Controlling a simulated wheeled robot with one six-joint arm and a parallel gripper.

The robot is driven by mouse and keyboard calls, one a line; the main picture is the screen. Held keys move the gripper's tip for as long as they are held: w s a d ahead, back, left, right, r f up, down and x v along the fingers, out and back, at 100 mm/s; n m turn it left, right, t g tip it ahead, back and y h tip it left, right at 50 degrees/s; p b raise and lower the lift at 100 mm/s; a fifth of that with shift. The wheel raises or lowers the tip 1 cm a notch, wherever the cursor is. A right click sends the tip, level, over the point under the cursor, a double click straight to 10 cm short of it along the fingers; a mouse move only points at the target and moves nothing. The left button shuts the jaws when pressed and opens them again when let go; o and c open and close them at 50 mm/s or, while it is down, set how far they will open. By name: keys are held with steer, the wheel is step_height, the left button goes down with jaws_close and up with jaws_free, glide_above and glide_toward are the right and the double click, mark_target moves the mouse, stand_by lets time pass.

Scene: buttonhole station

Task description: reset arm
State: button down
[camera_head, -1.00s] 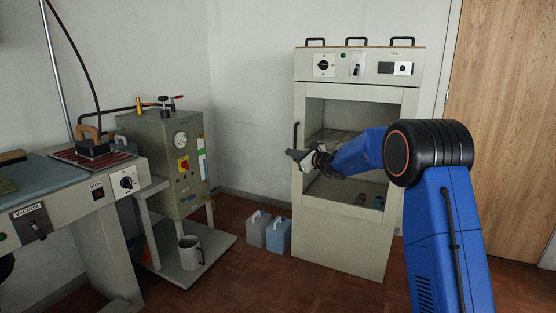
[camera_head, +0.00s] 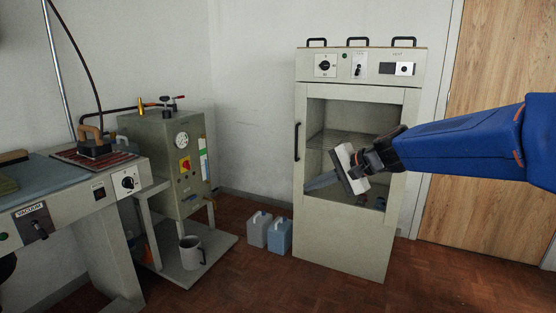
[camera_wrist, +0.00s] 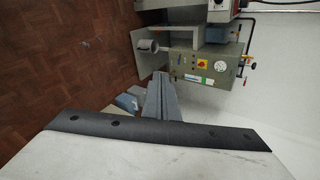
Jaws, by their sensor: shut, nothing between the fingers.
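My gripper (camera_head: 318,183) shows in the head view in front of the lower window of the tall cream cabinet (camera_head: 342,240). Its fingers point left and slightly down, and it is shut and empty. My blue arm reaches in from the right edge of the view. In the wrist view, the shut grey fingers (camera_wrist: 160,100) stick out past the pale gripper body, with the boiler unit beyond them. The gripper hides part of the cabinet window. I cannot tell how far it is from the cabinet front.
The cabinet has a dark handle (camera_head: 297,142) at its left. Two jugs (camera_head: 278,236) stand on the floor beside it. Left are a boiler (camera_head: 165,160), a mug (camera_head: 190,252) on its low shelf, and a pressing table (camera_head: 65,205) with an iron (camera_head: 93,147). The middle floor is clear.

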steer(key=s+d+f+n+h, duration=0.3)
steer(key=s+d, duration=0.3)
steer(key=s, duration=0.5)
steer(key=s+d+f+n+g+h, duration=0.1)
steer(key=s+d+f+n+h, duration=0.2)
steer(key=s+d+f, duration=0.3)
steer(key=s+d+f+n+h, duration=0.2)
steer(key=s+d, duration=0.4)
steer(key=s, duration=1)
step_height(320, 180, down, 3)
steer(key=shift+s+d+r+n+g+h, duration=0.1)
steer(key=shift+s+d+n+g+h, duration=0.2)
steer(key=shift+d+n+h, duration=0.15)
steer(key=shift+a, duration=0.1)
